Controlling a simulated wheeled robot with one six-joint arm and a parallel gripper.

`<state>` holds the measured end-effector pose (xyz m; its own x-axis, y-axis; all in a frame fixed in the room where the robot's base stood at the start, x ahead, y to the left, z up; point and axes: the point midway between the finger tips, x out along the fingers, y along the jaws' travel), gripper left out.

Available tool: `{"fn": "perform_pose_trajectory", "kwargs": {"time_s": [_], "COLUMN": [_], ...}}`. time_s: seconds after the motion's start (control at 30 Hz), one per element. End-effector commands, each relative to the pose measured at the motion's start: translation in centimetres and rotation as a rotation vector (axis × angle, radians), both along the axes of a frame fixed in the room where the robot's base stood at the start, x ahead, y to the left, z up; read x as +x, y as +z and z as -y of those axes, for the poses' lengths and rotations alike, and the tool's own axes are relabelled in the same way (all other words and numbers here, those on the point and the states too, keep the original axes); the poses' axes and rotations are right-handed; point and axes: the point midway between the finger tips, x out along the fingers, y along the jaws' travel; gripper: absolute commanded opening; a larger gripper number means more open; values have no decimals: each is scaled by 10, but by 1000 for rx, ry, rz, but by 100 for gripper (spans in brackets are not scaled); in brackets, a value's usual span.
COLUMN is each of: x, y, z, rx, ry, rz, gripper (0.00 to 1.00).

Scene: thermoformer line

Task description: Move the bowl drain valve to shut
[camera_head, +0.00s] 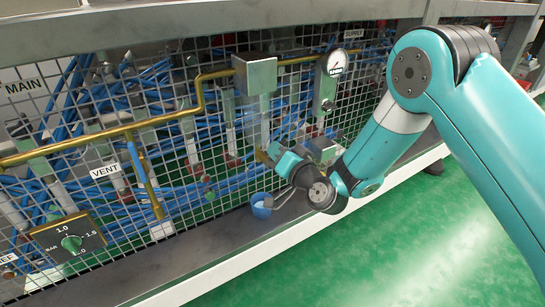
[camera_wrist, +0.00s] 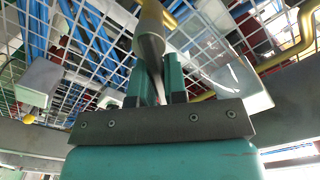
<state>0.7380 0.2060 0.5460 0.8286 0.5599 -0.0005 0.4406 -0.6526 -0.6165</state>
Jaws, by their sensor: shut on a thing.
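A grey box-shaped filter head (camera_head: 255,76) hangs on the brass pipe in the head view, with a clear bowl (camera_head: 258,120) under it. The clear bowl also shows at the right of the wrist view (camera_wrist: 225,75). My gripper (camera_head: 272,155) is at the bottom of this bowl. In the wrist view my gripper (camera_wrist: 157,85) has its two teal fingers closed around a grey tapered handle (camera_wrist: 150,40), seemingly the drain valve's lever. In the head view my gripper and wrist hide most of the valve, so its setting cannot be told.
A blue cup (camera_head: 262,205) stands on the ledge below my gripper. Wire mesh with blue hoses lies close behind. The green floor in front is clear.

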Motion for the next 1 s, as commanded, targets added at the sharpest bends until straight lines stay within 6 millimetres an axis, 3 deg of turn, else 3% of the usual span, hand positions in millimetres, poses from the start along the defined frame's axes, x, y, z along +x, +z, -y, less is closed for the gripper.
{"fn": "perform_pose_trajectory", "kwargs": {"time_s": [0.2, 0.47, 0.7, 1.0], "x": [5, 5, 8, 8], "y": [-8, -8, -18, -19], "z": [7, 7, 12, 12], "rx": [220, 235, 464, 498], "ry": [-3, -3, -4, -2], "rz": [-146, -157, -312, -334], "gripper": [0, 0, 0, 0]}}
